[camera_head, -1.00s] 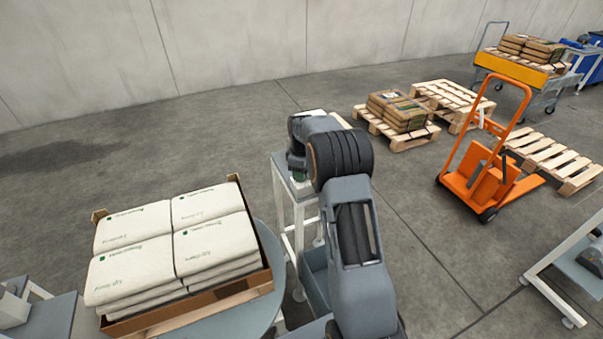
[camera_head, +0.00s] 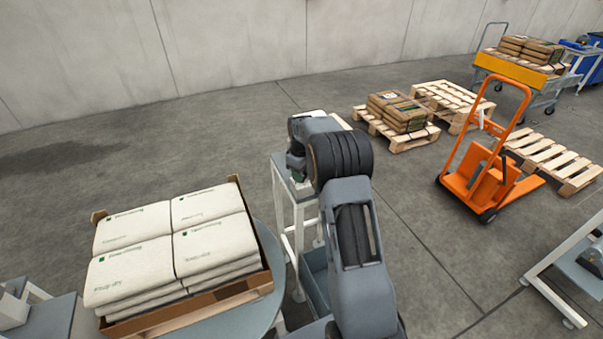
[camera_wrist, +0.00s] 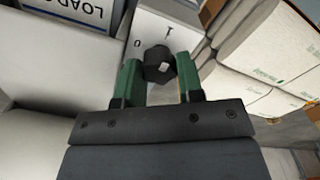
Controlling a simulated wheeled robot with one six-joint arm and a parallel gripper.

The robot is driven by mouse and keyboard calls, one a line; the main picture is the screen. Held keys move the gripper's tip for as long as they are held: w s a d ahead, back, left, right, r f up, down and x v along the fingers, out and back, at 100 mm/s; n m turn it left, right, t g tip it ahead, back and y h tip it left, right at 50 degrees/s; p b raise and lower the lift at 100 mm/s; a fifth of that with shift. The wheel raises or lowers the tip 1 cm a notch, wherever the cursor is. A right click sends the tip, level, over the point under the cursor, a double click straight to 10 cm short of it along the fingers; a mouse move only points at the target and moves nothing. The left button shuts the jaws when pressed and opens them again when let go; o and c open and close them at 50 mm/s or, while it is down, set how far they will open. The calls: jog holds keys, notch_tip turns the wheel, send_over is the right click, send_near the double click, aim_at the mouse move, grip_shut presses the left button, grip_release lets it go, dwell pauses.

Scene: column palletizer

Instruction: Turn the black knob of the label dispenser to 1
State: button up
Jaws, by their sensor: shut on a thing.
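The black knob (camera_wrist: 158,56) of the label dispenser (camera_wrist: 182,17) shows at the top middle of the wrist view. It sits on a pale panel with a "0" mark to the upper left of the knob and a "1" mark above it. A small light patch shows on the knob's near side. My gripper (camera_wrist: 160,76) has its two green fingers on either side of the knob and is shut on it.
A white stand (camera_head: 283,215) is beside my arm. An orange pallet truck (camera_head: 480,180) stands at the right.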

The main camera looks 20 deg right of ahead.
jog(key=o, duration=0.9)
jog(key=shift+r, duration=0.1)
